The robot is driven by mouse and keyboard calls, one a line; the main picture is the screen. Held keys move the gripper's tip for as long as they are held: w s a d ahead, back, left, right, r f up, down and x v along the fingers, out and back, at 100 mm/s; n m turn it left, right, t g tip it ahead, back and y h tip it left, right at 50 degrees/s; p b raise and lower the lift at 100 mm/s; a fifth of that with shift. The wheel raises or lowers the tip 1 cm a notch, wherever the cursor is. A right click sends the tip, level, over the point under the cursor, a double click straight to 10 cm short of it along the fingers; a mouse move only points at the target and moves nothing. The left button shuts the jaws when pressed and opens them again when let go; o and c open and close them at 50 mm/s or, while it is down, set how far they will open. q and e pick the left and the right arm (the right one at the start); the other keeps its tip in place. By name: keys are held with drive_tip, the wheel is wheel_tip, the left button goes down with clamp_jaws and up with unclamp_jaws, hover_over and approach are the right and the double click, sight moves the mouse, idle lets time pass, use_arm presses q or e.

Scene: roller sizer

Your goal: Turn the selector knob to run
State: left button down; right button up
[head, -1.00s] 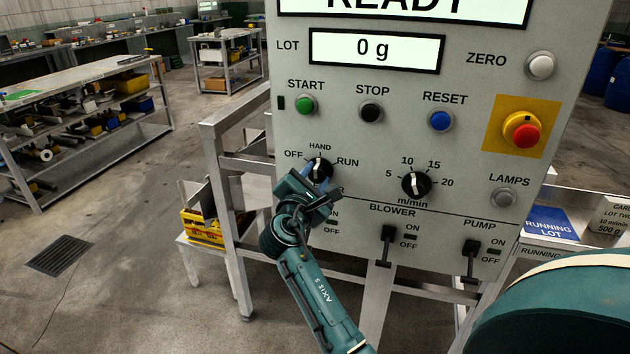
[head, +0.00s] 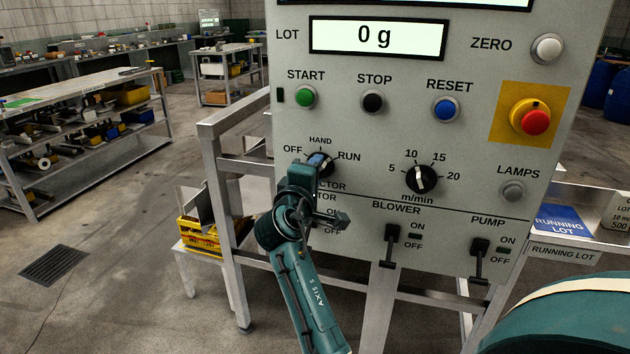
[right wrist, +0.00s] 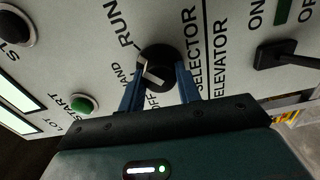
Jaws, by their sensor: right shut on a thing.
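The black selector knob (head: 322,170) sits low on the left of the grey control panel, with OFF to its left, HAND above and RUN to its right. My right gripper (head: 318,164) comes up from below and covers much of the knob. In the right wrist view, two blue fingers (right wrist: 160,88) are shut on the selector knob (right wrist: 163,57), one on each side. A pale pointer shows on the knob's face, but I cannot tell exactly which label it points at. My left gripper is not in view.
Green START (head: 305,97), black STOP (head: 373,102) and blue RESET (head: 445,108) buttons sit above the knob. A speed dial (head: 422,180), the BLOWER switch (head: 390,244) and a red emergency button (head: 535,121) are to the right. A yellow crate (head: 200,236) stands lower left.

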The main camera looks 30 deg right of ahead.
drive_tip(key=shift+m+b, duration=0.7)
drive_tip(key=shift+m, duration=0.6)
drive_tip(key=o, duration=1)
drive_tip(key=shift+c, duration=0.2)
